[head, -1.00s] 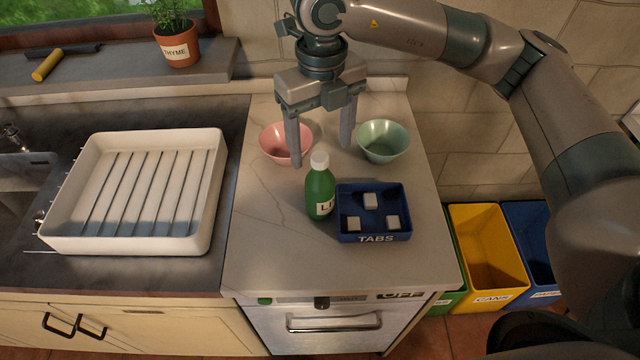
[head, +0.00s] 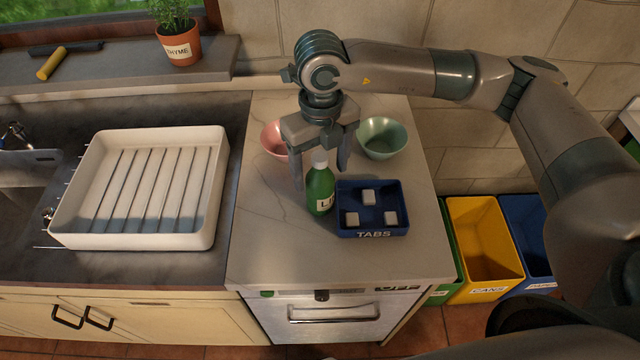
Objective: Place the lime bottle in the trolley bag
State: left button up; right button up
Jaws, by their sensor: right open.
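The lime bottle (head: 320,192) is green with a white cap and a white label. It stands upright on the counter, left of the blue TABS tray. My right gripper (head: 320,177) points down over the bottle, open. One finger shows left of the bottle and the other right of its neck; I cannot tell whether they touch it. The bottle's cap is between the fingers. No trolley bag shows in the head view. My left gripper is not in view.
The blue TABS tray (head: 373,235) with three white blocks is close beside the bottle. Behind are a pink bowl (head: 273,140), partly hidden, and a green bowl (head: 383,138). A white rack tray (head: 130,243) is left; bins, including a yellow one (head: 484,238), stand right.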

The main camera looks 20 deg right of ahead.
jog(key=shift+f+p, duration=0.6)
jog(key=shift+p, duration=0.05)
notch_tip(320, 180, down, 2)
jog(key=shift+s+f+p, duration=0.1)
jog(key=shift+p, duration=0.45)
jog(key=shift+f, duration=0.65)
jog(key=c, duration=1.4)
jog(key=shift+r, duration=0.1)
